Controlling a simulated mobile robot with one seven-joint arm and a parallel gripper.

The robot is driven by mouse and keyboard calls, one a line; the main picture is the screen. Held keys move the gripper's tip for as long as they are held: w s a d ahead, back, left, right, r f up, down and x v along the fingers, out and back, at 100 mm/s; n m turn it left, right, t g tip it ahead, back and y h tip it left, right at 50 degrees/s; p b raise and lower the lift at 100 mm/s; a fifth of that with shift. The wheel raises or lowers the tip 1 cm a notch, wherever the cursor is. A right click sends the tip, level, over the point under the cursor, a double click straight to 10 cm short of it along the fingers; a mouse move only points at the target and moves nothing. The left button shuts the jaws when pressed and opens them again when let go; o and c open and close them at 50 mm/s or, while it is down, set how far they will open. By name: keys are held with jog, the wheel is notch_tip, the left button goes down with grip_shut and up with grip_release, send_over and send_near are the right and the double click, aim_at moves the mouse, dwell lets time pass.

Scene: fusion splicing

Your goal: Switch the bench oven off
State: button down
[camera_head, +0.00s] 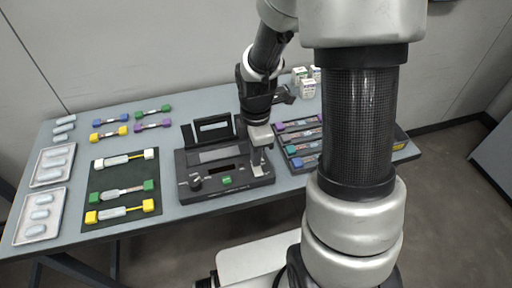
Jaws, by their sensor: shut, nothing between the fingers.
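The bench oven (205,205) is most likely the black machine in the middle of the table. Its lid (213,130) stands open at the back. A dark knob (195,183) with small marks around it sits on the left of its top panel, and a green button or light (227,180) is to the right of the knob. My gripper (257,172) is shut and empty, pointing down over the right end of the machine, to the right of the green button. I cannot tell whether its tips touch the panel.
A dark mat (122,219) with several capped pieces lies left of the machine. White trays (41,214) stand at the far left. A rack (288,139) of coloured pieces is close on the right, partly behind my arm. Small white boxes (308,88) stand at the back.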

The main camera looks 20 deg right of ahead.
jog(key=shift+f, duration=0.25)
jog(key=shift+f, duration=0.3)
jog(key=shift+s, duration=0.1)
jog(key=shift+s+r, duration=0.25)
jog(key=shift+s, duration=0.45)
jog(key=shift+w+r, duration=0.1)
